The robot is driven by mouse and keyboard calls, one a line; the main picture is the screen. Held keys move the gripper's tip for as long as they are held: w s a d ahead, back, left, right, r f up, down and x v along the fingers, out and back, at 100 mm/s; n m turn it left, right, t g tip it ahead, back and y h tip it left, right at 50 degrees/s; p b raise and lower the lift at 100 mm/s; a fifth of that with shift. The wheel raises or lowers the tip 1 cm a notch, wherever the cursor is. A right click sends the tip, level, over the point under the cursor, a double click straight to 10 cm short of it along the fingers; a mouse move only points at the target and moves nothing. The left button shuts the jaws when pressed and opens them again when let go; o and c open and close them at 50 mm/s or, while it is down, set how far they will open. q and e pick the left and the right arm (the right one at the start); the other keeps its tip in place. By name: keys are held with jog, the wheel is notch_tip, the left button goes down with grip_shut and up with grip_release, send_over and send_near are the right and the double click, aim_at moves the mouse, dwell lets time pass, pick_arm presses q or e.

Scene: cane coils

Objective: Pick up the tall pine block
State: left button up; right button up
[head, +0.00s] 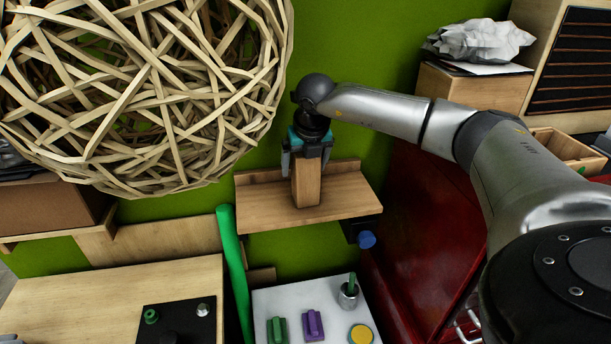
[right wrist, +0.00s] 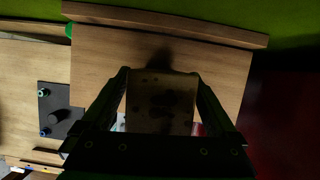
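The tall pine block (head: 306,185) stands upright at the small wooden wall shelf (head: 350,197), in the middle of the head view. My right gripper (head: 306,160) points down over it, with one finger on each side of its upper part. In the right wrist view the block's top (right wrist: 160,102) fills the space between the fingers, and both fingers appear to press on its sides. The block's lower end looks to be at the shelf's surface; I cannot tell whether it touches. My left gripper is not in view.
A large woven cane ball (head: 150,85) hangs close on the left. A blue knob (head: 366,239) sits under the shelf's right end. Below is a white panel (head: 295,297) with coloured pieces; a green tube (head: 235,275) rises beside it. A red surface (head: 420,225) lies right.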

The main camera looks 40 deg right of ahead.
jog(key=c, duration=1.4)
jog(key=shift+r, duration=0.1)
grip_shut()
jog(key=shift+r, duration=0.1)
